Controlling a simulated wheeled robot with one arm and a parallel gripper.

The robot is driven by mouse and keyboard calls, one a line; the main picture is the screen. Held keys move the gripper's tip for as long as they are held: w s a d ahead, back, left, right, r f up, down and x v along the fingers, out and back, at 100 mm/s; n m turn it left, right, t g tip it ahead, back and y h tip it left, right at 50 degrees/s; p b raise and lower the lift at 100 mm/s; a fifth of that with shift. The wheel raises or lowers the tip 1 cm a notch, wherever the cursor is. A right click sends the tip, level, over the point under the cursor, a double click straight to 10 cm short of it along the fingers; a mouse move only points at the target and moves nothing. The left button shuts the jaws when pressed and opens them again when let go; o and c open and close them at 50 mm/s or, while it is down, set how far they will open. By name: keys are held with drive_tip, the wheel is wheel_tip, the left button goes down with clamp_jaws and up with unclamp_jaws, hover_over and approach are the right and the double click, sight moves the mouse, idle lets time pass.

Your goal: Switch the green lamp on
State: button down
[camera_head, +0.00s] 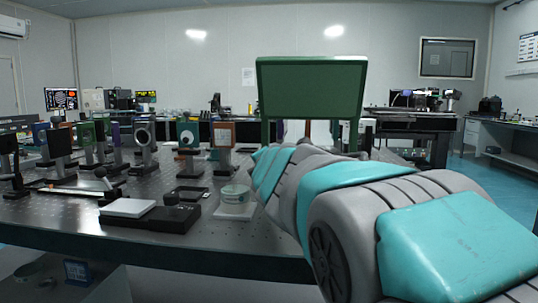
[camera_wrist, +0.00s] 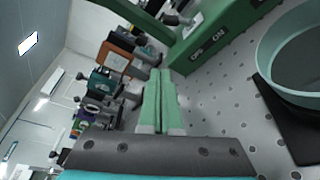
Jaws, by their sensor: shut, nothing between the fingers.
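The green lamp (camera_head: 310,88) stands at the table's far right part in the head view, its wide rectangular head raised on two green posts. My arm hides its lower part there. In the wrist view a green lamp part (camera_wrist: 240,22) with a black OFF/ON label (camera_wrist: 207,46) lies at the upper right, shown tilted. I cannot tell the switch position. My gripper (camera_wrist: 160,74) is shut and empty, its two pale green fingers together, pointing toward the labelled part just beyond the tips. Whether they touch it is unclear. In the head view the fingers are hidden behind my arm.
A round teal-rimmed dish (camera_wrist: 300,62) on a dark square is close to the right of the fingers. Several optical mounts (camera_head: 187,145) fill the left and middle of the perforated table (camera_head: 150,238). A black box with a white top (camera_head: 128,207) lies near the front edge.

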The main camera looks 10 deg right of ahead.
drive_tip(key=w, duration=0.3)
drive_tip(key=w+f, duration=0.1)
drive_tip(key=w, duration=0.2)
drive_tip(key=w+f, duration=0.1)
drive_tip(key=w, duration=0.3)
drive_tip(key=shift+w+d, duration=0.1)
drive_tip(key=shift+s+d+r+p, duration=0.15)
drive_tip(key=shift+s+d+r, duration=0.1)
drive_tip(key=shift+d+r, duration=0.25)
drive_tip(key=shift+s+d+r+p, duration=0.15)
drive_tip(key=shift+s+d+r, duration=0.1)
drive_tip(key=shift+d+r, duration=0.2)
drive_tip(key=shift+s+d+r, duration=0.2)
drive_tip(key=shift+d, duration=0.5)
